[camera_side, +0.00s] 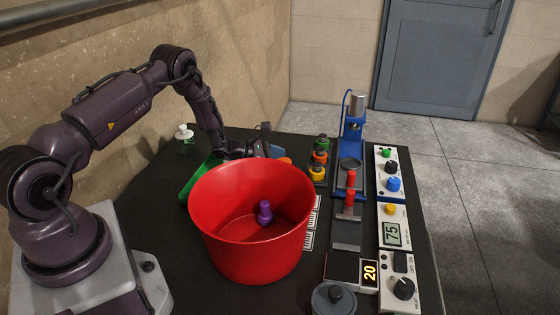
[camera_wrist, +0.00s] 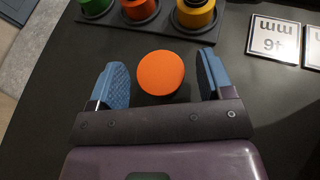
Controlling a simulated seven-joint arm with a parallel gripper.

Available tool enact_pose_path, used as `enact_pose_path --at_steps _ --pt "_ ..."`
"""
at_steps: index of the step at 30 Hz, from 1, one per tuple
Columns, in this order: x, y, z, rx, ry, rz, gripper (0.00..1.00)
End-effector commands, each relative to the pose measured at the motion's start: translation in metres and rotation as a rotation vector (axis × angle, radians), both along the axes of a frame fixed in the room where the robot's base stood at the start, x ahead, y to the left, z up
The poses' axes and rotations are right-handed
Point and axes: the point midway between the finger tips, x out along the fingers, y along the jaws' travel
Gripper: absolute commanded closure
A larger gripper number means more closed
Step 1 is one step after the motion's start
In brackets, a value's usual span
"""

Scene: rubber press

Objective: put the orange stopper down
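The orange stopper (camera_wrist: 160,73) shows in the wrist view as a round orange top between the two blue fingers of my gripper (camera_wrist: 159,78). The gripper is open, with a narrow gap on each side of the stopper. The stopper appears to stand on the dark table, though its lower part is mostly hidden. In the side view my gripper (camera_side: 277,151) is behind the red bucket, and only a bit of the orange stopper (camera_side: 285,160) shows beside it.
A rack (camera_wrist: 170,27) with green, orange and yellow pieces lies just beyond the fingers. White number cards (camera_wrist: 274,40) lie to the right. The big red bucket (camera_side: 238,250) holds a purple piece (camera_side: 265,212). A blue press (camera_side: 350,150) and control panels (camera_side: 393,170) stand at right.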

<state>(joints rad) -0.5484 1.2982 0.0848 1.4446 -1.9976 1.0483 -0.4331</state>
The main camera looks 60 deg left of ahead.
Motion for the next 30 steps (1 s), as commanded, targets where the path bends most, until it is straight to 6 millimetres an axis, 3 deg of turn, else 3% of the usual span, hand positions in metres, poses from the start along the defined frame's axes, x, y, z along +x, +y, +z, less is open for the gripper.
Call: enact_pose_path --at_steps 9,16,21,30 --pt "0.0 0.0 0.003 0.001 0.0 0.0 0.27" --pt "-0.029 0.013 0.016 0.0 0.0 0.004 0.27" --pt "-0.025 0.011 0.053 0.002 -0.003 0.001 0.27" --pt "-0.025 0.006 0.09 0.017 -0.006 -0.025 0.27"
